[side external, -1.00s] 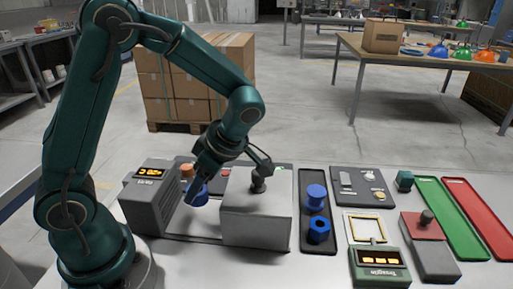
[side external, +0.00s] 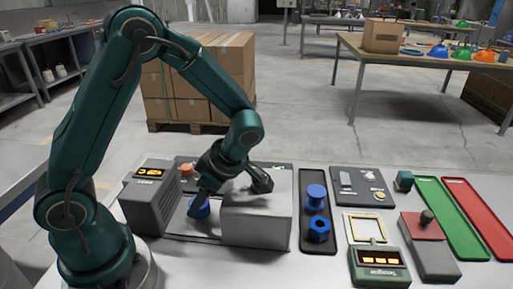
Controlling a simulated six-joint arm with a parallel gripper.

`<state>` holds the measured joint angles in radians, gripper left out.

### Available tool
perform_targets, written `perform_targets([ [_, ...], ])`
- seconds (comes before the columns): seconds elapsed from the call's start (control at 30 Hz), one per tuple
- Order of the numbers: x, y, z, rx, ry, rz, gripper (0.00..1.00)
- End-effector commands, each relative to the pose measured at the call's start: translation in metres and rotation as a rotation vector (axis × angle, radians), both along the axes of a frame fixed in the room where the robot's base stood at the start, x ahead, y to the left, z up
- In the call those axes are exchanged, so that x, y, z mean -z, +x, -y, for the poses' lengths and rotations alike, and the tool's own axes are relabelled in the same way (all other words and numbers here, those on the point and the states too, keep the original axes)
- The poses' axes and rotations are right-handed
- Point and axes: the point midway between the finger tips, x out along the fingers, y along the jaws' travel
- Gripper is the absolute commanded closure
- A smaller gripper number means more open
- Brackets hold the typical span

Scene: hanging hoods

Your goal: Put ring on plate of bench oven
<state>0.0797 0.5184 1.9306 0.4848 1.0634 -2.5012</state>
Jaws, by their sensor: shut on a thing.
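The bench oven is a grey unit (side external: 150,205) with an orange lit display, at the left of the table. A pale flat plate (side external: 182,226) lies just right of it, between it and a grey box-shaped hood (side external: 256,226). My gripper (side external: 202,194) points down into this gap, shut on a blue ring (side external: 199,209). The ring is low over the plate; I cannot tell whether it touches.
A black tray (side external: 318,247) with two blue spool-like parts stands right of the hood. Further right are a dark fixture board (side external: 350,183), a green-grey display unit (side external: 379,268), a grey block with a red top (side external: 425,229), and green (side external: 452,218) and red (side external: 482,215) trays.

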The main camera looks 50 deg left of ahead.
Motion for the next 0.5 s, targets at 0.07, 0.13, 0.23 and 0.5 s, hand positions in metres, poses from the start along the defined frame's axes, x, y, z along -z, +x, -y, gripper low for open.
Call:
perform_targets([
  [0.07,0.0014,-0.0002,-0.0001,0.000,0.000,-0.002,1.00],
  [0.13,0.0027,-0.0003,-0.0001,0.000,0.001,-0.002,1.00],
  [0.23,0.0046,-0.0003,-0.0002,0.000,0.001,-0.002,1.00],
  [0.5,0.0098,0.0000,-0.0001,0.000,0.001,-0.001,1.00],
])
